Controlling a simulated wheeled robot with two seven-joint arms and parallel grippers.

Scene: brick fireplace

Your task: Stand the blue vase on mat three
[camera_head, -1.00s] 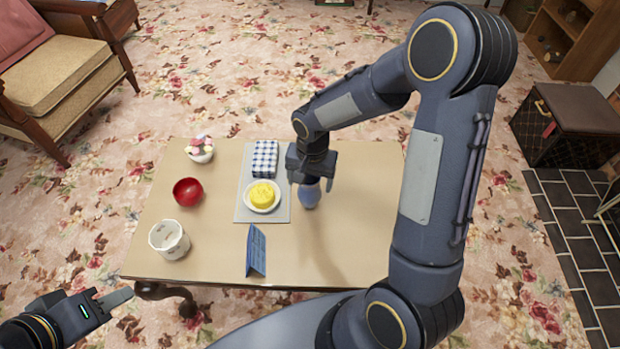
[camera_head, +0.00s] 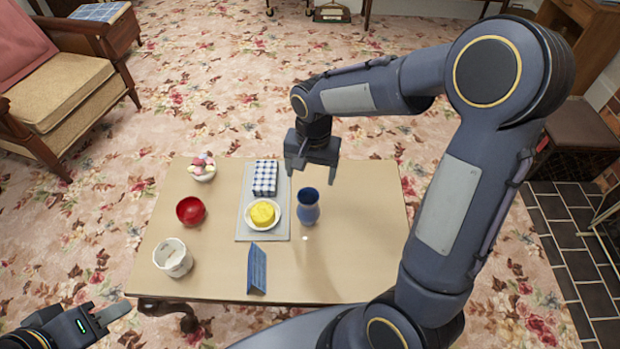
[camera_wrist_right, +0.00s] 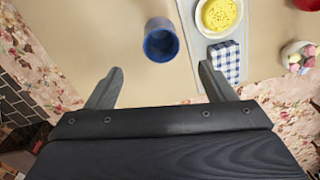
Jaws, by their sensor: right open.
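The blue vase (camera_head: 309,210) stands upright on the bare tabletop, just right of a grey mat (camera_head: 281,233). No number is readable on the mat. My right gripper (camera_head: 312,176) is open and empty, above and behind the vase, apart from it. In the right wrist view, the vase's open mouth (camera_wrist_right: 161,40) shows beyond and between the spread fingers (camera_wrist_right: 160,82). My left gripper (camera_head: 112,316) is at the lower left, off the table's front edge; its jaw state is unclear.
The mat bears a checked cloth block (camera_head: 265,177) and a white plate (camera_head: 275,222) with a yellow round. A blue folded card (camera_head: 257,268), white cup (camera_head: 172,257), red bowl (camera_head: 190,211) and flower pot (camera_head: 203,168) stand on the table (camera_head: 350,270). Its right side is clear.

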